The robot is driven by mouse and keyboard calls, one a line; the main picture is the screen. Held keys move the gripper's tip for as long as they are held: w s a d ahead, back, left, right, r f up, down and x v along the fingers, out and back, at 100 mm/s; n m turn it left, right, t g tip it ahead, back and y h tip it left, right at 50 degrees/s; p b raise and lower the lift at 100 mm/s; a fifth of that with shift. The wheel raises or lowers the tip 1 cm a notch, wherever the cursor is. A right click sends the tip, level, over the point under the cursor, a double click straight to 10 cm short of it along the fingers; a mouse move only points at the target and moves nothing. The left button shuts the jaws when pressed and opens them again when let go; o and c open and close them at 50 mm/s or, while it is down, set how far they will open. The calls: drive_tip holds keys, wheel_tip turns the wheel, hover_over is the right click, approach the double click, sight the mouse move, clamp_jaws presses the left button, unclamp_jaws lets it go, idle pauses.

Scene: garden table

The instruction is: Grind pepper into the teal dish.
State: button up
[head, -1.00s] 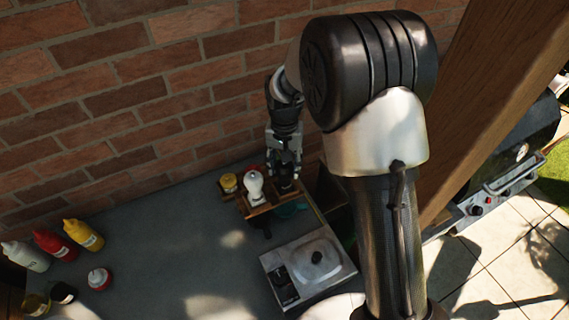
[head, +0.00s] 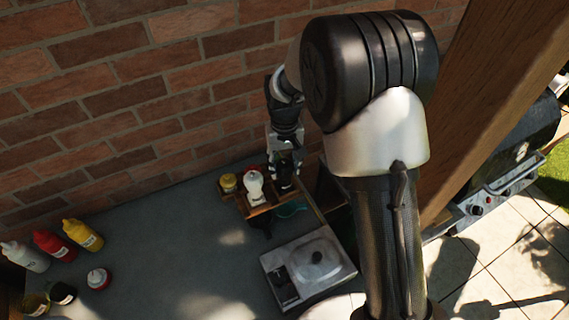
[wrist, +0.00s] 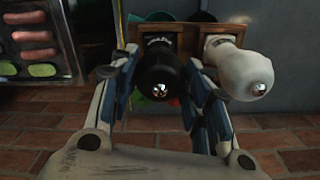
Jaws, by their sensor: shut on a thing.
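A black pepper mill (wrist: 166,72) with a silver top stands in a wooden caddy (wrist: 188,32). In the head view the caddy (head: 259,210) is by the brick wall. My gripper (head: 286,165) reaches down over the caddy's right end. In the wrist view my gripper (wrist: 165,95) has its fingers on both sides of the black mill and is shut on it. A white mill (head: 254,188) stands just left of it in the head view.
A yellow-lidded jar (head: 228,183) is in the caddy's left end. A square silver appliance (head: 340,270) sits in front. Sauce bottles (head: 82,235) and small jars stand at the left. The table's middle (head: 190,240) is clear. A wooden post (head: 500,95) rises at the right.

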sight(284, 163)
drive_tip(key=o, duration=1.1)
drive_tip(key=shift+c, duration=0.2)
wheel_tip(284, 163, up, 12)
idle(0.4)
